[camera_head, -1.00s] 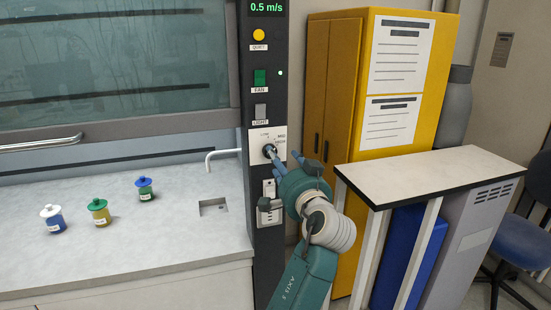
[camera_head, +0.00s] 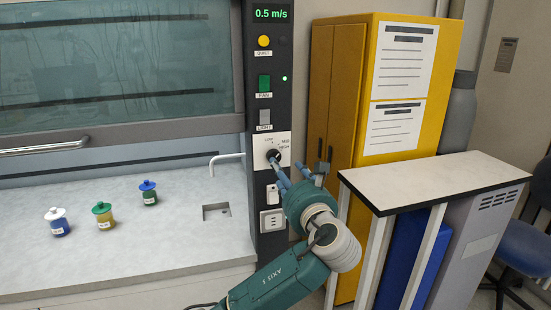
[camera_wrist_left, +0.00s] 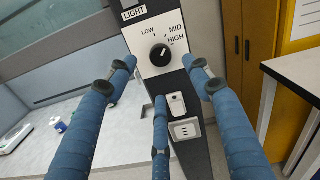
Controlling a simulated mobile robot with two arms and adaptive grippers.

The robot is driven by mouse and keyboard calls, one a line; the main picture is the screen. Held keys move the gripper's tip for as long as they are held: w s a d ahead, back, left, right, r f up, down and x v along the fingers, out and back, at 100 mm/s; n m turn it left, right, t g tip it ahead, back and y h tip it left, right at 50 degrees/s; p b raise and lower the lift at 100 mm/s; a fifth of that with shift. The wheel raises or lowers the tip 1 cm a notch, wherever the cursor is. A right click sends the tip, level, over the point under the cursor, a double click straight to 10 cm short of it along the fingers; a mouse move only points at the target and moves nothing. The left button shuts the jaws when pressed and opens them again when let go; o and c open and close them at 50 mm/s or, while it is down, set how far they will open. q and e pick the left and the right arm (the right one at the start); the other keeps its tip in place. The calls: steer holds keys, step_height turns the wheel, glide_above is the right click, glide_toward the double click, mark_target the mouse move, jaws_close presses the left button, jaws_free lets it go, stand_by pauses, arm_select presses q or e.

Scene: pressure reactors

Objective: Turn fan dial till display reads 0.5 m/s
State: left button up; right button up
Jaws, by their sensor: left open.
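The display (camera_head: 271,14) at the top of the dark control column reads 0.5 m/s in green. The black fan dial (camera_head: 273,156) sits on a white plate marked LOW, MID and HIGH. In the left wrist view the dial (camera_wrist_left: 160,55) shows whole, its white mark pointing up and slightly right; the exact setting is hard to tell. My left gripper (camera_head: 298,172) is open, its fingers spread just in front of and below the dial. In the left wrist view its three blue fingers (camera_wrist_left: 160,78) spread around the dial's sides and below, with nothing between them. My right gripper is not seen.
Above the dial are the LIGHT switch (camera_head: 265,117), the green FAN switch (camera_head: 264,83) and the yellow QUIET button (camera_head: 264,41). Sockets (camera_head: 272,220) sit below. A white-topped stand (camera_head: 430,178) and yellow cabinet (camera_head: 345,85) are close on the right. Several capped jars stand on the bench (camera_head: 130,235).

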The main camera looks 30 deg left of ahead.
mark_target(273, 153)
arm_select(q)
steer(key=p+x, duration=0.2)
steer(key=x, duration=0.7)
steer(key=shift+w+a, duration=0.2)
steer(key=shift+a, duration=0.1)
steer(key=c, duration=1.1)
steer(key=shift+c, duration=0.2)
